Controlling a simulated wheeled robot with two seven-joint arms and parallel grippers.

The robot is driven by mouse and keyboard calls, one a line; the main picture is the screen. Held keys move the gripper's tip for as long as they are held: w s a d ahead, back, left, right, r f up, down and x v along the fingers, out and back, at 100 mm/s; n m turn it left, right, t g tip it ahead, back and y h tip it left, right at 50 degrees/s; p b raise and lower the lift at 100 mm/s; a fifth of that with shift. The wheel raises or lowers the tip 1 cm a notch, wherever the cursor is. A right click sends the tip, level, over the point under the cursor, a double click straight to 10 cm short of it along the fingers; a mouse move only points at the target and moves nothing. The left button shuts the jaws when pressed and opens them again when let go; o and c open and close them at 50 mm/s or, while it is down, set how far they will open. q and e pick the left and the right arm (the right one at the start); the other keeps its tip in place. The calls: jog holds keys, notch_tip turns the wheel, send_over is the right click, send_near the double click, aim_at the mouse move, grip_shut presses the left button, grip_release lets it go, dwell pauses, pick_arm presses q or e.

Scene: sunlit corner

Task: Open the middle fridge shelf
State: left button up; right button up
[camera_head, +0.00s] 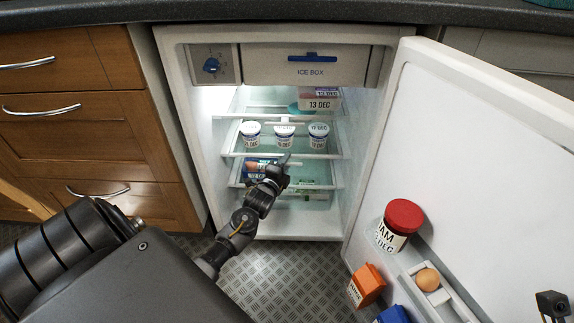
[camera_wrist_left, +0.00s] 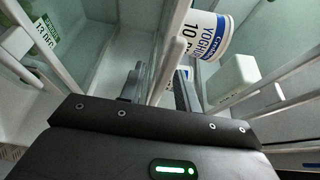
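The open fridge (camera_head: 191,130) stands ahead. Its middle shelf (camera_head: 238,153) carries three white yoghurt pots (camera_head: 284,134) in a row. My left gripper (camera_head: 283,166) reaches inside, at the front edge of this shelf, below the pots. In the left wrist view its two dark fingers (camera_wrist_left: 160,78) stand apart, with a white bar (camera_wrist_left: 172,62) of the shelf front between them. I cannot tell whether they touch it. One yoghurt pot (camera_wrist_left: 210,32) shows close beyond the fingers. A dark piece at the lower right, perhaps my right gripper (camera_head: 552,305), is mostly cut off.
The fridge door (camera_head: 480,130) is swung open to the right, with a red-lidded jam jar (camera_head: 398,224), an orange carton (camera_head: 367,285) and an egg (camera_head: 428,279) in its racks. Wooden drawers (camera_head: 85,130) stand left. The ice box (camera_head: 305,64) is above. Packages lie on the lower shelf.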

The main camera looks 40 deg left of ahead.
pick_arm(q)
jog(key=shift+x, duration=0.8)
jog(key=shift+c, duration=0.4)
grip_shut()
